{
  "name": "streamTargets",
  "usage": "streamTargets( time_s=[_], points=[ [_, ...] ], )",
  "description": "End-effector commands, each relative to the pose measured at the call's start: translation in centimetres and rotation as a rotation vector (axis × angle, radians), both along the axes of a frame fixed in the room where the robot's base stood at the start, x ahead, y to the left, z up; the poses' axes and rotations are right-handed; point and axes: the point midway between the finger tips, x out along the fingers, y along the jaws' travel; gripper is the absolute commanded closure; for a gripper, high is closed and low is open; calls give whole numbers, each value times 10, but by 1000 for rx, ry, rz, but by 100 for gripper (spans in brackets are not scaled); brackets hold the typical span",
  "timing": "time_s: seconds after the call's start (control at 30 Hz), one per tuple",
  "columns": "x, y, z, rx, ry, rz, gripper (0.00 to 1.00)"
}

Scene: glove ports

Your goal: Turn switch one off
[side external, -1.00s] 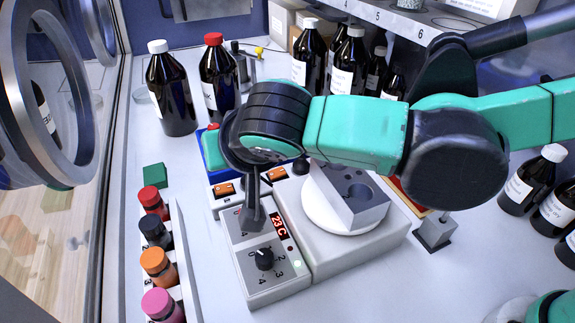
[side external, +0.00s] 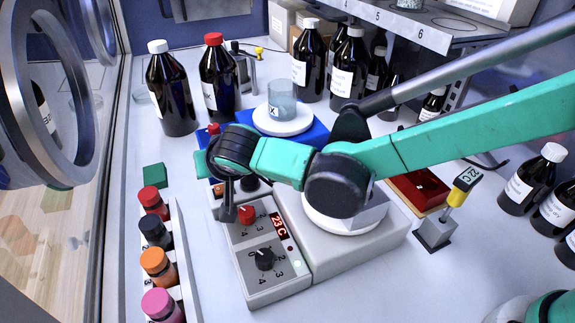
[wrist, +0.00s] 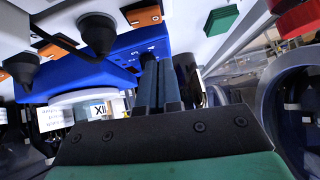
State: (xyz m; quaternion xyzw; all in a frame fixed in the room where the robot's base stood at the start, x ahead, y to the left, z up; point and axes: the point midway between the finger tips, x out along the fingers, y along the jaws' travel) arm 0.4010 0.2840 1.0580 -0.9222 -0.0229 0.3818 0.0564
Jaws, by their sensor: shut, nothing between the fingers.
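An orange rocker switch (side external: 219,188) shows at the far left end of the grey control panel (side external: 262,288), partly covered by my wrist. In the wrist view one orange switch (wrist: 143,15) is near the top and another (wrist: 55,49) is at the left; I cannot tell which is switch one, or which way either is set. My gripper (side external: 227,213) points down, shut and empty, at the panel's left edge, just in front of the visible switch. Its fingers also show in the wrist view (wrist: 152,68). Contact with a switch cannot be told.
A red knob (side external: 246,214), a red display (side external: 279,226) and a black knob (side external: 264,258) are on the panel. A blue stirrer (side external: 315,133) with a beaker (side external: 282,100) stands behind. Coloured vials (side external: 157,264) line the left; dark bottles (side external: 172,90) stand at the back.

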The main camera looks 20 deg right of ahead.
Motion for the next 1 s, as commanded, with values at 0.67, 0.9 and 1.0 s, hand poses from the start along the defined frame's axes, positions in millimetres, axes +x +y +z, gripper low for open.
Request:
streamTargets(
  time_s=[0.67, 0.9, 1.0],
  points=[
    [-2, 5, -35, -1, 0, 1, 100],
    [-2, 6, -40, -46, 1, 1, 100],
    [-2, 6, -40, -46, 2, 0, 100]
  ],
)
